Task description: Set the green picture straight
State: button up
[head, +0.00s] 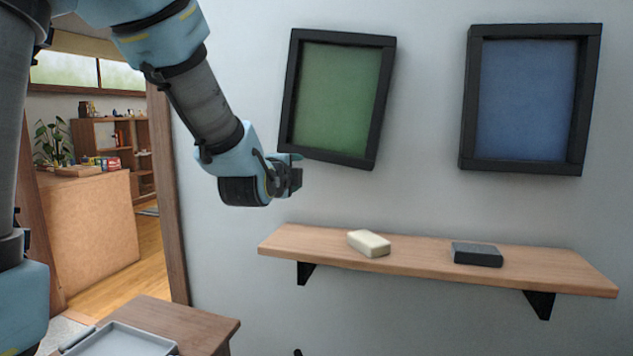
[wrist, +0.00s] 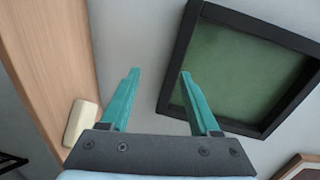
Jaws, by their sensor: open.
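The green picture (head: 337,98) in a dark frame hangs on the wall, tilted slightly clockwise; its top edge slopes down to the right. It also shows in the wrist view (wrist: 240,68). My gripper (head: 297,175) is just below the picture's lower left corner in the head view. In the wrist view my gripper (wrist: 158,72) is open and empty, with bare wall between the fingertips. Its right finger overlaps the dark frame there; I cannot tell whether they touch.
A blue picture (head: 528,98) hangs to the right. Below, a wooden shelf (head: 430,273) holds a cream block (head: 369,243) and a dark grey block (head: 476,254). A small wooden table (head: 205,325) with a grey tray (head: 120,342) stands lower left. A doorway opens at left.

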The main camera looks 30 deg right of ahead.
aim_at(323, 157)
jog(key=w+d, duration=0.2)
jog(key=d, duration=0.1)
jog(key=w+d+r+m+h+p, duration=0.1)
jog(key=w+d, duration=0.1)
jog(key=d, duration=0.1)
jog(key=w+d+m, duration=0.1)
jog(key=w+d, duration=0.1)
jog(key=d, duration=0.1)
jog(key=shift+w+d+r+h, duration=0.2)
jog(key=shift+d+r+h, duration=0.1)
jog(key=shift+d+r, duration=0.1)
grip_shut()
dwell(1.2)
